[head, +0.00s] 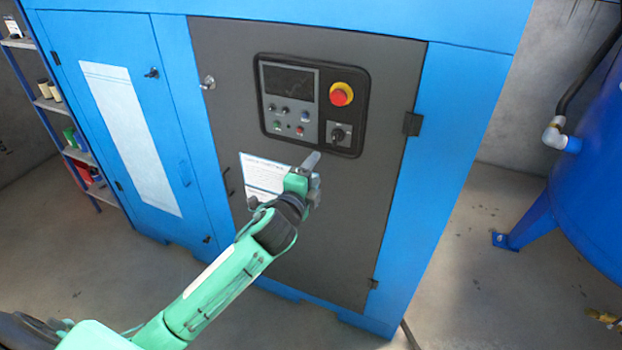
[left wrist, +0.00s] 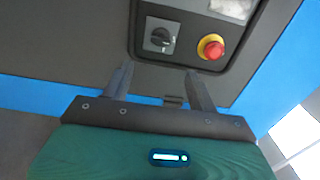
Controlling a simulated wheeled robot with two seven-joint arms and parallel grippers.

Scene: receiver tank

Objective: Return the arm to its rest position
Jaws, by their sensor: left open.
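My left arm (head: 215,287) comes in from the lower left in the head view, stretched toward the dark grey cabinet door (head: 350,219). My left gripper (head: 314,163) is in front of the door, just below the control panel (head: 311,105). In the left wrist view the two fingers (left wrist: 157,82) are apart with nothing between them. They point toward the panel's lower edge, near the black rotary switch (left wrist: 160,39) and the red emergency button (left wrist: 211,47). I cannot tell the exact gap to the door. My right gripper is not in view.
The blue cabinet (head: 449,146) fills the middle. A blue tank (head: 592,190) with a pipe stands at the right. A shelf (head: 78,153) with small items stands at the far left. The grey floor (head: 470,285) between cabinet and tank is mostly clear.

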